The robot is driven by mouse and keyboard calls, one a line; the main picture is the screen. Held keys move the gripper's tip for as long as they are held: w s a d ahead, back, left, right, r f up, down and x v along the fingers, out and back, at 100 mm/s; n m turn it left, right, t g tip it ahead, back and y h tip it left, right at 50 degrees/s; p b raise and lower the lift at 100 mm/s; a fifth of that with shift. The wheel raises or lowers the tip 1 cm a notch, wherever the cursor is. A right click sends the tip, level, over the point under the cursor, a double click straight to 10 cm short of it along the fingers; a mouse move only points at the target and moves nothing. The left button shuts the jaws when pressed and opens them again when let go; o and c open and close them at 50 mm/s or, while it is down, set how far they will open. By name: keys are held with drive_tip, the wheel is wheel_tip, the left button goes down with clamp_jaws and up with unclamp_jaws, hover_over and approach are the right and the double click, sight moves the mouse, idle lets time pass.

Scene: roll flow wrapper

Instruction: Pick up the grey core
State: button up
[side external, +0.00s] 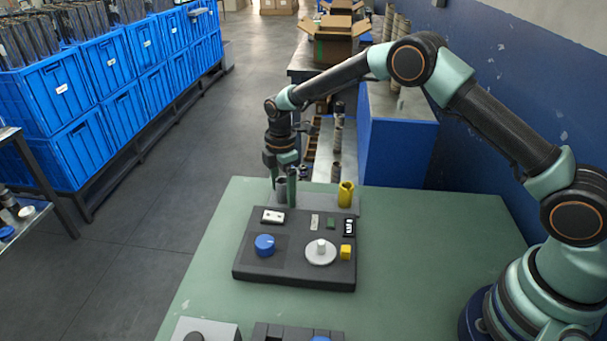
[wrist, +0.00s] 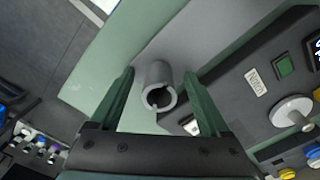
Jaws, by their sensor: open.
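The grey core (side external: 281,191) is a short hollow tube standing upright on a grey strip at the back of the green table. In the wrist view the grey core (wrist: 155,84) shows its open ring end and a slot in its wall. My gripper (side external: 282,183) points down at it, with one green finger on each side. In the wrist view my gripper (wrist: 158,78) is open, and gaps show between the core and both fingers. In the side view one finger partly hides the core.
A yellow core (side external: 346,195) stands to the right on the same strip. In front lies a dark panel (side external: 294,277) with a blue knob (side external: 265,244), a white disc (side external: 320,252) with a peg, and a yellow block (side external: 346,252). The green table (side external: 430,240) is clear at right.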

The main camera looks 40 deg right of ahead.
clamp_jaws()
drive_tip(key=shift+r, duration=0.2)
